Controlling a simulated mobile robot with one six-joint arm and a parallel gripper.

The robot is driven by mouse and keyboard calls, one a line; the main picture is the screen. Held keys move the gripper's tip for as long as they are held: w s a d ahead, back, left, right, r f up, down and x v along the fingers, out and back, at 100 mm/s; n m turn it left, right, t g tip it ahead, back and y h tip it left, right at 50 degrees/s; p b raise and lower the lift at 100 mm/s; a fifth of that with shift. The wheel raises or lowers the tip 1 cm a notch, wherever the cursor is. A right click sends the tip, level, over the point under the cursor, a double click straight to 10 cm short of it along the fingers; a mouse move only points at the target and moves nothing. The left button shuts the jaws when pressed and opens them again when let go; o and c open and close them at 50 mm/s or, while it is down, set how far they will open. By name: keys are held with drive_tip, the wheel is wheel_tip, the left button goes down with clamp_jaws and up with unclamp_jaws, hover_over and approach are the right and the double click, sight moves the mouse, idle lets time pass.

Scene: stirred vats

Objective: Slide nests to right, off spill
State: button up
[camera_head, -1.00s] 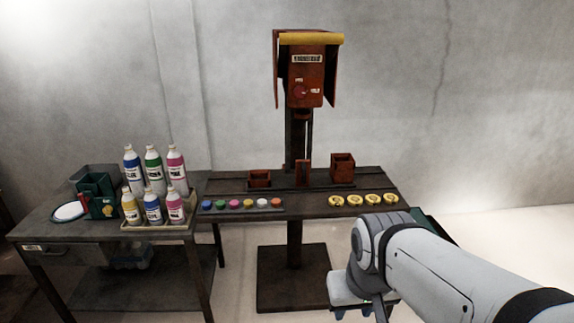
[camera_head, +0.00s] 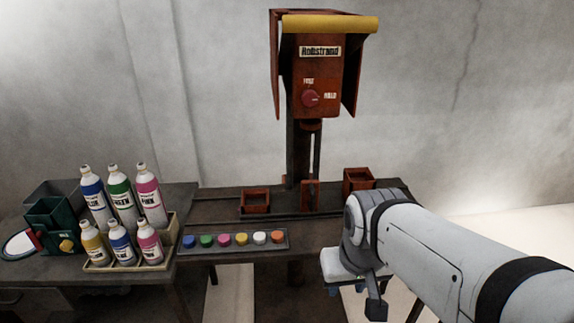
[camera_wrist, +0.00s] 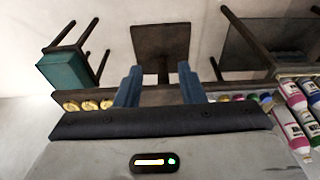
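Two open red-brown boxes, which may be the nests, sit on a dark rail (camera_head: 228,217) along the bench: a left box (camera_head: 255,203) and a right box (camera_head: 358,181). A narrow red-brown upright piece (camera_head: 310,196) stands between them. I cannot make out a spill on the bench. My gripper (camera_wrist: 160,82) is open and empty in the wrist view, with two blue fingers apart. In the head view it hangs at the bench's front right, apart from the boxes. My arm hides the bench's right part there.
A red machine head (camera_head: 312,75) with a dial stands above the rail. A strip of coloured caps (camera_head: 233,244) lies in front. Bottles in a tray (camera_head: 165,258) stand at left. Gold discs (camera_wrist: 90,105) and a teal bin (camera_wrist: 63,71) show in the wrist view.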

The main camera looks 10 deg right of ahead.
drive_tip(key=shift+w+d, duration=0.1)
drive_tip(key=shift+w, duration=0.05)
drive_tip(key=t+b, duration=0.9)
drive_tip(key=t, duration=0.1)
approach(314, 201)
wheel_tip(314, 201, down, 3)
drive_tip(key=s+d, duration=0.3)
drive_tip(key=w+a+t+y+b, duration=0.1)
drive_tip(key=w, duration=0.3)
drive_tip(key=w+a+f+n+t+y+b, duration=0.1)
drive_tip(key=w+t, duration=0.1)
drive_tip(key=w, duration=0.2)
drive_tip(key=w+a+n+t+y, duration=0.1)
drive_tip(key=w+t, duration=0.1)
drive_tip(key=w, duration=0.2)
drive_tip(key=shift+w+a+f+b, duration=0.1)
drive_tip(key=shift+w+f+b, duration=0.2)
drive_tip(key=shift+b, duration=0.1)
drive_tip(key=shift+c, duration=0.5)
clamp_jaws()
